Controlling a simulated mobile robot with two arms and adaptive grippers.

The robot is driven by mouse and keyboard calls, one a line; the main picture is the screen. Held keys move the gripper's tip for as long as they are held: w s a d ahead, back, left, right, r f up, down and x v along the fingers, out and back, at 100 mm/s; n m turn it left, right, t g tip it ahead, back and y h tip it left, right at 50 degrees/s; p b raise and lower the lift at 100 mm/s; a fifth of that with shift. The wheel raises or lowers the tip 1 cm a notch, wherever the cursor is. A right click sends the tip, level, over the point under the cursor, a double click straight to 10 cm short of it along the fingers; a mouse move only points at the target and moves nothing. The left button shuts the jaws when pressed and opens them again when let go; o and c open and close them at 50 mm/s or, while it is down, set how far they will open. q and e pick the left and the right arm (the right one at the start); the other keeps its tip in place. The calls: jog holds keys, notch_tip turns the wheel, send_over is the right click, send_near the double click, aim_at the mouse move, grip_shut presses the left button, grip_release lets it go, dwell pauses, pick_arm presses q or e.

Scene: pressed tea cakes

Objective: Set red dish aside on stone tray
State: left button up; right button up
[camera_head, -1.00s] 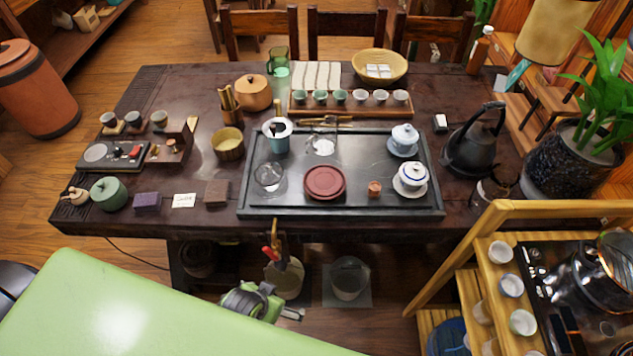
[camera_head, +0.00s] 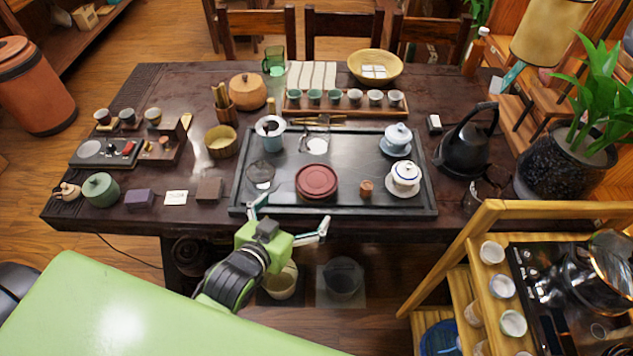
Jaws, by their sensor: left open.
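The red dish (camera_head: 316,182) is round and lies flat on the dark stone tray (camera_head: 292,149), towards its front edge. My left gripper (camera_head: 289,215) is open and empty, in front of the tray's front edge, nearer to me than the dish. One finger reaches up near the tray's front left part and the other spreads to the right. The gripper does not touch the dish. My right gripper is not in view.
On the tray, a small brown cup (camera_head: 366,188) stands right of the dish, with a white lidded bowl (camera_head: 403,179) beyond it. A glass piece (camera_head: 260,174) stands on the left. A black kettle (camera_head: 467,140) stands right of the tray. The tray's middle is mostly clear.

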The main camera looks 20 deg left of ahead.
pick_arm(q)
send_near(317, 179)
jog(key=x, duration=0.4)
jog(key=shift+d+f+p, duration=0.1)
jog(key=shift+f+p, duration=0.2)
jog(key=shift+f, duration=0.05)
jog(key=shift+w+f, duration=0.2)
jog(key=shift+w, duration=0.5)
jog(key=p+x, duration=0.1)
jog(key=x, duration=0.3)
jog(key=shift+w, duration=0.15)
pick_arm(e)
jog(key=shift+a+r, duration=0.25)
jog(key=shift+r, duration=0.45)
pick_arm(q)
jog(key=c, duration=1.7)
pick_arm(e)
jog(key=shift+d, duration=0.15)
pick_arm(q)
jog(key=shift+r, duration=0.15)
